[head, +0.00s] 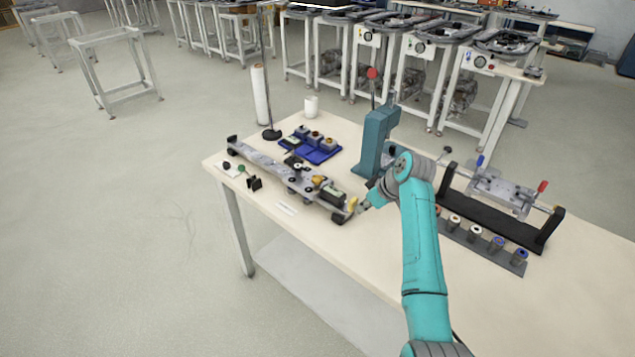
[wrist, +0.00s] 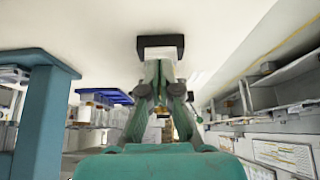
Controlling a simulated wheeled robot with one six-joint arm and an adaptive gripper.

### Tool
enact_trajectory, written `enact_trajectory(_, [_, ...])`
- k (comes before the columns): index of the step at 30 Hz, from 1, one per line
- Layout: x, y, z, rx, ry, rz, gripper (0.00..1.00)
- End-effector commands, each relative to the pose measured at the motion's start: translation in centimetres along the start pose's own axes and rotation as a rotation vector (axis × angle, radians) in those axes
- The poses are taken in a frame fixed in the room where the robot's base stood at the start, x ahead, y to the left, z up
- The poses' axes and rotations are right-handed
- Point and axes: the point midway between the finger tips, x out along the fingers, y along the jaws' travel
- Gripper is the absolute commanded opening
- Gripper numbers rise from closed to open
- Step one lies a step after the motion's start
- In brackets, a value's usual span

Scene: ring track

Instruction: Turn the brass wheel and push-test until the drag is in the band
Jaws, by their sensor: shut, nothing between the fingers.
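A long grey rail device (head: 270,172) with dark rollers lies along the table's front left edge in the head view. A brass-coloured part (head: 319,181) sits on it beside a dark block, and a yellow part (head: 352,204) is at its right end. I cannot tell which of these is the brass wheel. My gripper (head: 364,206) is just right of that end. In the wrist view my gripper (wrist: 160,68) has its fingers closed together with nothing between them, close to a dark block (wrist: 160,42). Small brass-coloured bits (wrist: 152,120) show behind the fingers. Contact cannot be told.
A teal press-like stand (head: 376,140) rises behind my gripper. A black-ended fixture (head: 495,215) and a row of spools (head: 475,235) lie right.

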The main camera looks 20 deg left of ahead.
Motion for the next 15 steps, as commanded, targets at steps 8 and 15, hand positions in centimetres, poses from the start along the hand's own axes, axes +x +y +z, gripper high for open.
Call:
enact_trajectory(8, [0.3, 0.0, -0.7, -0.001, 0.000, 0.000, 0.00])
enact_trajectory(15, [0.7, -0.1, -1.2, -0.001, 0.000, -0.001, 0.00])
